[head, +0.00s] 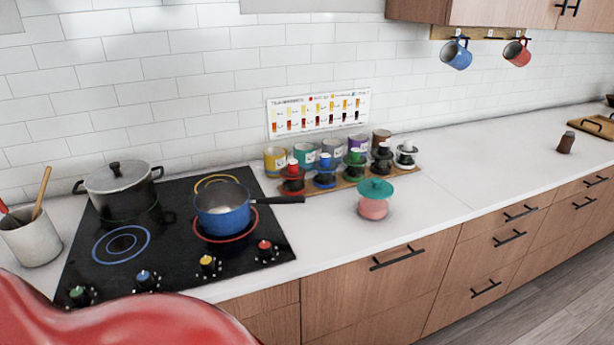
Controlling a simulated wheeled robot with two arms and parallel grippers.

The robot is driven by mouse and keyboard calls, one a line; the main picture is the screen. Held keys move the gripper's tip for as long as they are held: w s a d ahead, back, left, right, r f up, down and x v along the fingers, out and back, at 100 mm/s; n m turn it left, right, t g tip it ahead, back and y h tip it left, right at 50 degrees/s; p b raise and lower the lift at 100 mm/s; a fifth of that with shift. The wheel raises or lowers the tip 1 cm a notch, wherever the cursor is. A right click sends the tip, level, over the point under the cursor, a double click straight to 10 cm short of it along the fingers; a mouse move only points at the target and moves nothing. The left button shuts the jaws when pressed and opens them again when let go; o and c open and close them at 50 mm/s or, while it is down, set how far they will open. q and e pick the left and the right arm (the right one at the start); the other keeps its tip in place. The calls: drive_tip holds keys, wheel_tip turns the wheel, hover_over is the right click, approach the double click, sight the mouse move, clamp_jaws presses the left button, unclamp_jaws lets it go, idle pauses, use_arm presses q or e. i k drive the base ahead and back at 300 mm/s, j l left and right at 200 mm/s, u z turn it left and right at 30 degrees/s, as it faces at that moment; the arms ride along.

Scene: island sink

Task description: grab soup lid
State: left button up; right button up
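A grey metal lid (116,178) with a black knob sits on a dark two-handled pot (124,204) at the back left of the cooktop. Neither of my grippers is in view.
The black cooktop (180,262) has coloured knobs along its front. A wooden rack (343,183) holds several coloured cups and bottles by the wall. A utensil crock (32,238) stands at the left. Blue and red mugs (456,54) hang above.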

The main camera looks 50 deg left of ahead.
sight(374, 188)
drive_tip(key=u, duration=1.05)
